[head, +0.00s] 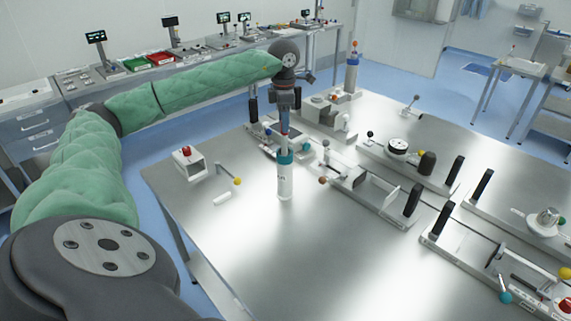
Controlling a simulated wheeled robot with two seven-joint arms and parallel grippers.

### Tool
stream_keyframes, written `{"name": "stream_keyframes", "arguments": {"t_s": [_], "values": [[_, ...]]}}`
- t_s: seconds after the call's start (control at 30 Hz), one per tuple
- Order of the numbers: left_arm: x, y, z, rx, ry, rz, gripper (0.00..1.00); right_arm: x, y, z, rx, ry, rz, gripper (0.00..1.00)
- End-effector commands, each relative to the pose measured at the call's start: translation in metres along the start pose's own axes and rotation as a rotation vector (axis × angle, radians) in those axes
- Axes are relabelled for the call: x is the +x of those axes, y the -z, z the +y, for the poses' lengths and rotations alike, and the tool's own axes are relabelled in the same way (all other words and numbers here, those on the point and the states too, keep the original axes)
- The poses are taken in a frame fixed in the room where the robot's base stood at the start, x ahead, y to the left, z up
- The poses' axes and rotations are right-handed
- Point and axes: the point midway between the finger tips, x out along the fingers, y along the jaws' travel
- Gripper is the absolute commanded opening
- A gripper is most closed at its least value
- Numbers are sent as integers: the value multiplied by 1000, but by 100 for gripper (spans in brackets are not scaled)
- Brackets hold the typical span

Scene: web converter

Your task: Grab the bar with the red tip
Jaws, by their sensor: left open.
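My left gripper (286,128) points down over a white container with a teal band (285,178) that stands upright on the steel table. The gripper is open, with its fingers around or just beside a thin upright bar (284,142) at the container's mouth. A little red shows between the fingers, but the bar's tip is mostly hidden. I cannot tell whether the fingers touch it. A second container (352,78), at the table's back, holds bars with coloured tips, a red one among them. My right gripper is not in view.
The steel table (250,250) is bare at the front left. A white box with a red button (188,165), a lever with a yellow ball (237,181) and a small white cylinder (222,199) lie left of the container. Metal fixtures with black handles (412,200) fill the right.

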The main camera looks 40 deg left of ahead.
Motion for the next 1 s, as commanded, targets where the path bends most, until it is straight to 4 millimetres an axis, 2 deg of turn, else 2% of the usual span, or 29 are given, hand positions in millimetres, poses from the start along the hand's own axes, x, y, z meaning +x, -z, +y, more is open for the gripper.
{"name": "stream_keyframes", "arguments": {"t_s": [0.03,0.2,0.33,0.5,0.73,1.0], "values": [[10,-1,-1,1,1,1,47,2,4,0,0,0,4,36],[33,-1,-2,0,0,1,47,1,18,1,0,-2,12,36],[37,-2,-2,0,0,0,47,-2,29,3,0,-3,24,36],[37,-2,-2,0,0,0,47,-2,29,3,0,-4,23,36],[37,-2,-2,0,0,0,2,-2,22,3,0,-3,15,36],[36,-2,-2,0,0,0,0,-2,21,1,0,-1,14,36]]}}
